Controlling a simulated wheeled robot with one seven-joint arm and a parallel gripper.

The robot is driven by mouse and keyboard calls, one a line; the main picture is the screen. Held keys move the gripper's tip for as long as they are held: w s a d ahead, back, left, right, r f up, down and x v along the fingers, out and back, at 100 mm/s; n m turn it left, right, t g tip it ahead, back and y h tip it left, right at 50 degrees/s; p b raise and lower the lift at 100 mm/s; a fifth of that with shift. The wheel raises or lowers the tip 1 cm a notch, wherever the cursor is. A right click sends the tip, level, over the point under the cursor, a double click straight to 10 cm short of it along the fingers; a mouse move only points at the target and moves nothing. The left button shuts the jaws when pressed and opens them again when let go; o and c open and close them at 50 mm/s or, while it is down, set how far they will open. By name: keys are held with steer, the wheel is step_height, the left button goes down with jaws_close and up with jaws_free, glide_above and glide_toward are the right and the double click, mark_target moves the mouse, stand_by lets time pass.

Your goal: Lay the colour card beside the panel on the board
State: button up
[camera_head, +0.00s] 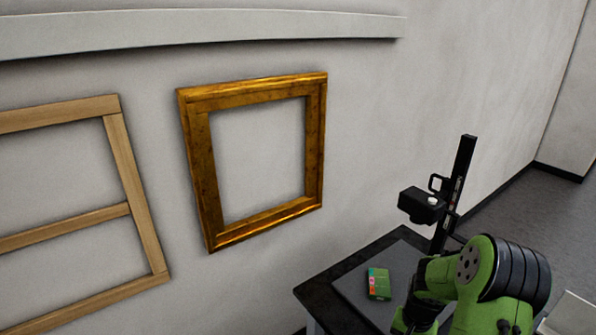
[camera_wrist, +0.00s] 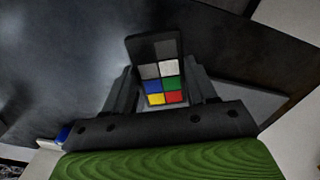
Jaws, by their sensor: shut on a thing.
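The colour card (camera_wrist: 168,85) stands between the two fingers of my gripper (camera_wrist: 162,80) in the wrist view. It shows dark, grey, white, blue, green, yellow and red patches. My gripper is shut on it. In the head view my green arm hides the gripper and the card. A small, mostly green panel (camera_head: 380,283) with red and teal patches along its left side lies on the grey board (camera_head: 350,291) on the table. The panel is left of my arm and apart from it. I cannot clearly make out the panel in the wrist view.
The board lies on a dark table (camera_head: 318,296). A black camera stand (camera_head: 457,185) rises at its back right, close to my arm. A gilt frame (camera_head: 203,165) and a wooden stretcher (camera_head: 125,165) are at the wall on the left.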

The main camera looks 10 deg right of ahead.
steer(key=w+a+f+n, duration=0.2)
steer(key=a+n, duration=0.2)
steer(key=a, duration=0.6)
steer(key=w+a+f+n, duration=0.1)
steer(key=w+a+n, duration=0.2)
steer(key=a, duration=0.7)
steer(key=shift+w+a+f+n, duration=0.15)
steer(key=shift+a+f+n, duration=0.25)
steer(key=shift+n, duration=0.3)
steer(key=shift+d, duration=0.15)
